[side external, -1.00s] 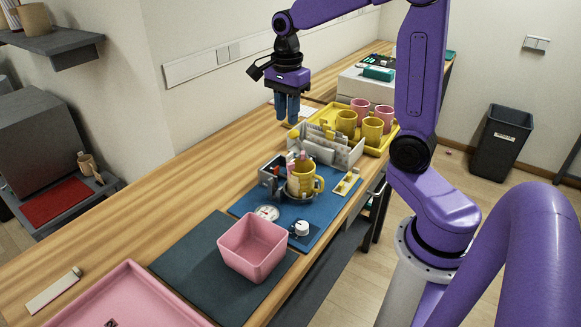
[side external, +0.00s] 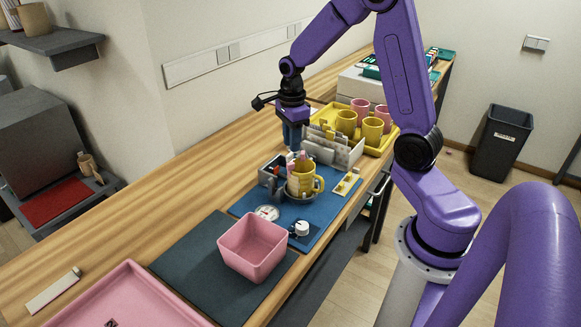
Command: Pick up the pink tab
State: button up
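A small pink piece (side external: 301,159), which may be the pink tab, shows at the back of the mug press on the blue mat (side external: 318,229). It is too small to make out its shape. A yellow mug (side external: 303,180) sits in the press just in front of it and hides its lower part. My gripper (side external: 293,146) points down with its blue fingers just above and slightly left of the pink piece. The gap between the fingers does not show clearly. I cannot tell whether they touch anything.
A grey divided holder (side external: 340,153) and a yellow tray (side external: 386,146) with yellow and pink mugs stand behind. A pink bin (side external: 252,247) stands on a dark mat in front. A pink tray (side external: 125,295) lies at the front left. The wooden counter's left side is mostly clear.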

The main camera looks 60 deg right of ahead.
aim_at(292, 163)
jog(key=shift+s+a+f, duration=0.1)
jog(key=shift+a+f, duration=0.05)
jog(key=shift+f, duration=3.1)
grip_shut()
